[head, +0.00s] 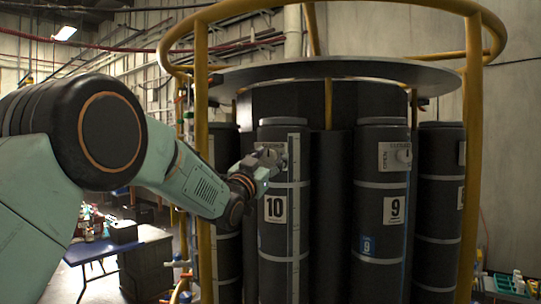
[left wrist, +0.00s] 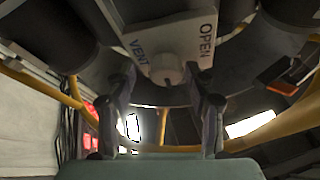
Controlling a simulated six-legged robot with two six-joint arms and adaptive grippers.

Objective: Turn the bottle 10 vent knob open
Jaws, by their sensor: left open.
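Bottle 10 (head: 272,240) is a tall dark cylinder with a white "10" label, standing in the round rack. Its pale vent plate shows at the top in the head view, partly hidden by my left gripper (head: 270,161). In the left wrist view the vent plate (left wrist: 184,38) reads "VENT" and "OPEN", and the round pale vent knob (left wrist: 167,73) sits at its lower part. My left gripper (left wrist: 165,83) is open, with one finger on each side of the knob. I cannot tell whether either finger touches it. My right gripper is not in view.
Bottle 9 (head: 380,245) stands to the right with its own vent plate (head: 395,156). Yellow rack posts (head: 203,130) and a top ring (head: 340,6) surround the bottles. A blue table (head: 118,243) with small items is at lower left.

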